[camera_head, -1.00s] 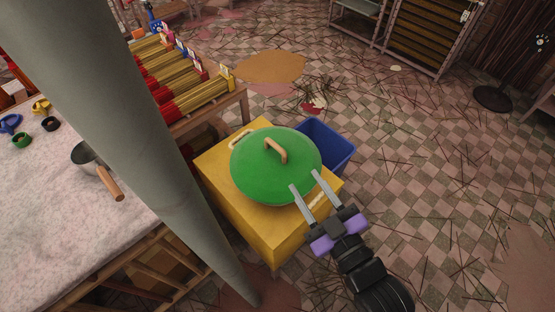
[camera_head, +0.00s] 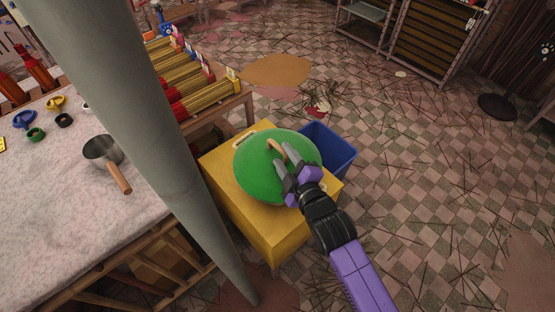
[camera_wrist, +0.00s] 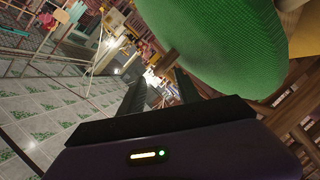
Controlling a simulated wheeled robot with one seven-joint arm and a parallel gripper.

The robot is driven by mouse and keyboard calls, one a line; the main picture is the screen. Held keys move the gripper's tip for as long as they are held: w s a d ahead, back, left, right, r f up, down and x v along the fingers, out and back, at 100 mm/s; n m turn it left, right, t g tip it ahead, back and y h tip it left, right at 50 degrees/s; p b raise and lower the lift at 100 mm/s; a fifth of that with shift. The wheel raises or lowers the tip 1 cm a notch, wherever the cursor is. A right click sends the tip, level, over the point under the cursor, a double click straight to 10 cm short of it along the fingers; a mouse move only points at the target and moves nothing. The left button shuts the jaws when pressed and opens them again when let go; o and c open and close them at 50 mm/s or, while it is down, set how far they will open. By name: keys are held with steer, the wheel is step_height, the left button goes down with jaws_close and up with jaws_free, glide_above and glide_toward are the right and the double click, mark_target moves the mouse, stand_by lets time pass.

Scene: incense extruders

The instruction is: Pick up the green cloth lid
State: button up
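The green cloth lid (camera_head: 257,178) is round and domed with a tan arched handle (camera_head: 272,145). It lies on top of a yellow box (camera_head: 243,210). My gripper (camera_head: 284,159) is over the lid's right part, its fingertips close to the handle and partly in front of it. In the wrist view the lid's ribbed surface (camera_wrist: 225,40) fills the upper right. The two fingers (camera_wrist: 160,83) are apart, with nothing clearly between them. I cannot tell whether they touch the handle.
A blue bin (camera_head: 332,150) stands just behind the yellow box. A table (camera_head: 60,200) at left holds a pot (camera_head: 103,152) with a wooden handle and small colored rings. Incense bundles (camera_head: 185,75) lie behind. The floor at right is open, with scattered sticks.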

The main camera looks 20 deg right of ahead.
mark_target(281, 152)
steer(key=shift+x, duration=2.3)
steer(key=shift+d, duration=0.15)
jaws_close()
